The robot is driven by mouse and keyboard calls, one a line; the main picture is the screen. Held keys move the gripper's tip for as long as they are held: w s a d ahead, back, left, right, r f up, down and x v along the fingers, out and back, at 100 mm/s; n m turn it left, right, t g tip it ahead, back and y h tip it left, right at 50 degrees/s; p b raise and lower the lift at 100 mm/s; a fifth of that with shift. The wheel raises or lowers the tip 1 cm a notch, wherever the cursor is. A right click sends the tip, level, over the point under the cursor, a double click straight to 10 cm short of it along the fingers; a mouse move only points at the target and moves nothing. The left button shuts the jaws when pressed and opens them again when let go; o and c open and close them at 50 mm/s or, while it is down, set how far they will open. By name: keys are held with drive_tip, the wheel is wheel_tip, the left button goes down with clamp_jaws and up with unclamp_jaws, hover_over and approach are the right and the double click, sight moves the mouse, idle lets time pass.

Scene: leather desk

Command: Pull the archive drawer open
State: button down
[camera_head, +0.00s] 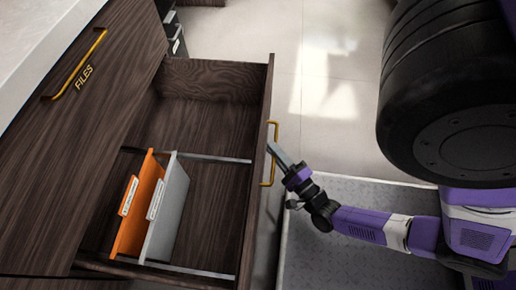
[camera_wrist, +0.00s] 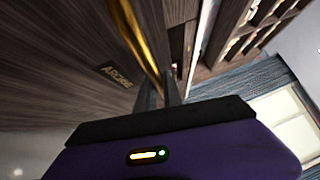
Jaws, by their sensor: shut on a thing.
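The archive drawer (camera_head: 262,100) is dark wood and stands pulled well out of the cabinet in the head view. An orange folder (camera_head: 137,205) and a grey folder (camera_head: 168,210) stand upright inside it. Its yellow handle (camera_head: 275,127) is on the front panel, facing right. My gripper (camera_head: 270,147) reaches it from the right and is shut on the handle. In the wrist view the fingers (camera_wrist: 160,95) meet the handle (camera_wrist: 140,40), beside the label "ARCHIVE" (camera_wrist: 117,75) on the drawer front.
Above the open drawer is a closed drawer front (camera_head: 85,110) marked "FILES" with its own yellow handle (camera_head: 80,65). A pale worktop (camera_head: 35,40) is at upper left. Light tiled floor (camera_head: 270,35) lies clear behind, and a grey mat (camera_head: 345,265) lies right of the drawer.

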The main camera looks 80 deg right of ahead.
drive_tip(key=shift+s+f, duration=0.1)
drive_tip(key=shift+s, duration=2.4)
drive_tip(key=c, duration=1.8)
unclamp_jaws()
drive_tip(key=shift+o, duration=0.2)
drive_tip(key=v, duration=0.7)
drive_tip(key=shift+s+a+p, duration=0.25)
drive_tip(key=shift+s+p, duration=0.1)
drive_tip(key=shift+p, duration=0.05)
